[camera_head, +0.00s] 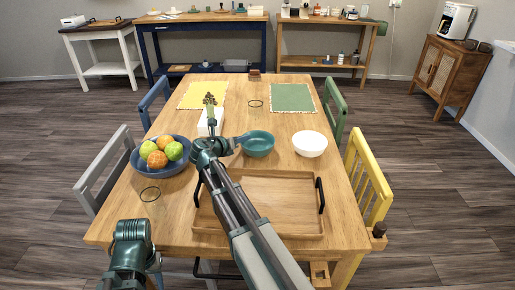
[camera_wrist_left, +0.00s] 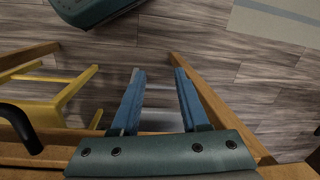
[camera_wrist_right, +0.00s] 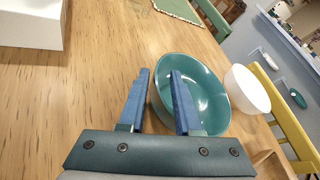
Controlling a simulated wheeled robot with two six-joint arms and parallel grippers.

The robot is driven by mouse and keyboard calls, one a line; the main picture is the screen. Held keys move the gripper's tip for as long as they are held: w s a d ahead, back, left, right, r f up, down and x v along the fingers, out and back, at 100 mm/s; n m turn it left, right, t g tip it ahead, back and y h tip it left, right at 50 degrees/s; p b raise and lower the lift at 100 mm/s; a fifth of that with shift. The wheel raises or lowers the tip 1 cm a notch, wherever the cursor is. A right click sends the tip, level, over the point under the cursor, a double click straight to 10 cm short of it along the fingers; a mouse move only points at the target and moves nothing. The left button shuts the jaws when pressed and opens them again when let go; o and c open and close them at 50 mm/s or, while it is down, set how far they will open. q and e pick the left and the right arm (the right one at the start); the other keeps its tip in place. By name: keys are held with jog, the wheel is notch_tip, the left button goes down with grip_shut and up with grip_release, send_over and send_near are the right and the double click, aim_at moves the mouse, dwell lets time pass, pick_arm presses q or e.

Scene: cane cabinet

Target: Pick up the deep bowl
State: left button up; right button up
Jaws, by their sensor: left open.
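A teal bowl (camera_head: 258,144) stands on the table right of my right gripper. It also shows in the right wrist view (camera_wrist_right: 205,90), hollow side visible. A white bowl (camera_head: 310,144) stands to its right, also in the right wrist view (camera_wrist_right: 247,90). The pictures do not settle which is the deep bowl. My right gripper (camera_head: 240,140) is at the teal bowl's left rim. In the right wrist view its fingers (camera_wrist_right: 160,74) are apart, with the rim between or just beyond them; contact is unclear. My left gripper (camera_wrist_left: 158,72) is open and empty, pointing at the floor.
A wooden tray (camera_head: 300,218) with black handles lies in front of the bowls, under my right arm. A blue bowl (camera_head: 140,170) of fruit stands at the left. A white box (camera_head: 203,127) is behind my right gripper. Chairs line the table.

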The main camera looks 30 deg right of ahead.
grip_shut()
dwell(1.2)
